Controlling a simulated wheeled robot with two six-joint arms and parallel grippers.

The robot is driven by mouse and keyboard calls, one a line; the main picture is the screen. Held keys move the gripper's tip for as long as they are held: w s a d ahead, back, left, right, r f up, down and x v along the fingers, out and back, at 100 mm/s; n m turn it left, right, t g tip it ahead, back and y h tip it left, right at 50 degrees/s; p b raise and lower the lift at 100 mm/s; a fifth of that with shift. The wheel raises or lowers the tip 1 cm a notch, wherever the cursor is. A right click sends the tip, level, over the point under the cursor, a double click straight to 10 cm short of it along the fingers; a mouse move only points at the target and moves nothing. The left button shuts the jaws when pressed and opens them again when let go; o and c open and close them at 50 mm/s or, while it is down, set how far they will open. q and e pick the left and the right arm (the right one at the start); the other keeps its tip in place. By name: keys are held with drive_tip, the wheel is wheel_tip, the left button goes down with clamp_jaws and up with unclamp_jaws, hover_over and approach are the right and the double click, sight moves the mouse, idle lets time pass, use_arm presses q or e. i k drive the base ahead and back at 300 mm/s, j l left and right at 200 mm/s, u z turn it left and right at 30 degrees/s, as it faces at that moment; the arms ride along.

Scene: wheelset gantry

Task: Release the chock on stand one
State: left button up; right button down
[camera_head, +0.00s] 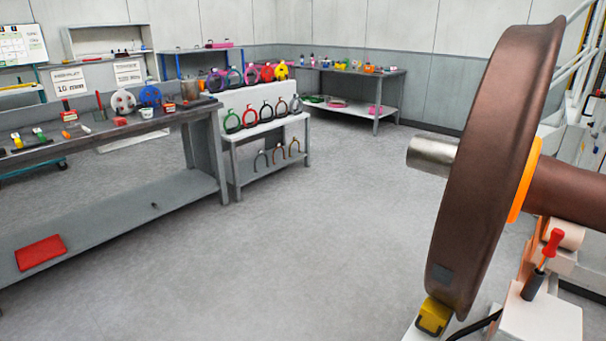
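A yellow chock (434,315) sits low at the foot of a large brown wheel (492,165), at the bottom right of the head view. It appears to touch the wheel's lower rim. The wheel stands upright on a brown axle (570,190) with an orange ring (524,180) behind it and a bare metal stub (432,155) on its near side. A red-handled lever (550,246) stands tilted on a white block (542,312) right of the chock. Neither of my grippers shows. Any stand number is not visible.
A long grey workbench (100,133) with tools runs along the left, a red item (40,252) on its lower shelf. A rack of colored rings (262,128) and another table (375,75) stand behind. The grey floor (290,260) between is clear.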

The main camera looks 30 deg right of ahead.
sight(434, 316)
drive_tip(key=i+z, duration=0.4)
drive_tip(key=i+j+z, duration=0.2)
drive_tip(key=i+z, duration=0.2)
drive_tip(key=i+j+z, duration=0.3)
drive_tip(key=i+z, duration=0.35)
drive_tip(key=z, duration=0.25)
drive_tip(key=i+j+z, duration=0.15)
drive_tip(key=z, duration=0.25)
drive_tip(key=i+j+z, duration=0.15)
drive_tip(key=z, duration=0.3)
drive_tip(key=i+j+z, duration=0.15)
drive_tip(key=z, duration=0.3)
drive_tip(key=j+z, duration=0.45)
drive_tip(key=i+j+z, duration=0.3)
drive_tip(key=k, duration=0.1)
